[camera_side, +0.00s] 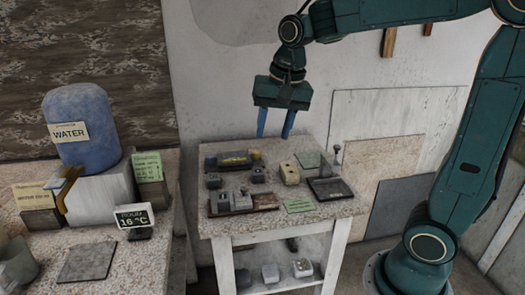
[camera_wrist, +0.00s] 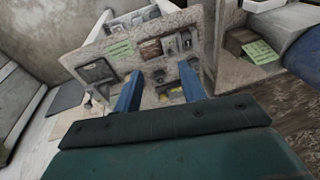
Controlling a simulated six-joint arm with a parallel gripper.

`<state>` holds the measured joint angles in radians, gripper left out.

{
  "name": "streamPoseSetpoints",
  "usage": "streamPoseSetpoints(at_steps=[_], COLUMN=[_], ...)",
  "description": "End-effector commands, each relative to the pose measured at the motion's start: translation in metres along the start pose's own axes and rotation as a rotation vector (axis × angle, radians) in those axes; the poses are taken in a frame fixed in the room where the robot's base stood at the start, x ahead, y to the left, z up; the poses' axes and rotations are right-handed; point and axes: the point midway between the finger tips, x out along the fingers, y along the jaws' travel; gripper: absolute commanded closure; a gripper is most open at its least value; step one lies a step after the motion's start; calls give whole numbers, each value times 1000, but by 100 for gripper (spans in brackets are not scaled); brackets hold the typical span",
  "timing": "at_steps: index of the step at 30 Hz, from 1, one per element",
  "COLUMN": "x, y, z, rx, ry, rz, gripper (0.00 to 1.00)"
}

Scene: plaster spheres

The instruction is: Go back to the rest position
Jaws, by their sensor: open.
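My gripper (camera_side: 276,122) has two blue fingers pointing down and is held in the air above the back of a speckled work table (camera_side: 328,212). The fingers are apart with nothing between them. In the wrist view my gripper (camera_wrist: 158,90) also shows open, with the table top beyond it. Small grey block-like pieces (camera_side: 258,174) and a cream block (camera_side: 289,173) stand on the table below, clear of the fingers. I cannot make out any plaster sphere for certain.
A dark tray (camera_side: 330,189) lies at the table's right, and a brown-edged tray (camera_side: 262,203) at its front left. A blue water container (camera_side: 82,125) and a temperature display (camera_side: 135,220) stand on the left counter. Boards (camera_side: 395,115) lean on the back wall. Air around my gripper is free.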

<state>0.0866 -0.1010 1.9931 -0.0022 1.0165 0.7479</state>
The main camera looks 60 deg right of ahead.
Motion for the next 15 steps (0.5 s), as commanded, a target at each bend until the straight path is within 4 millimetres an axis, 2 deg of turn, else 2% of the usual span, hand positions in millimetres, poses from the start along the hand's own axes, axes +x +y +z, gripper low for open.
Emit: streamPoseSetpoints(at_steps=[6,15], x=[-20,-30], y=[25,62], z=[37,85], rx=[-212,-503], ry=[53,134], rz=[-48,-95], gripper=[59,59])
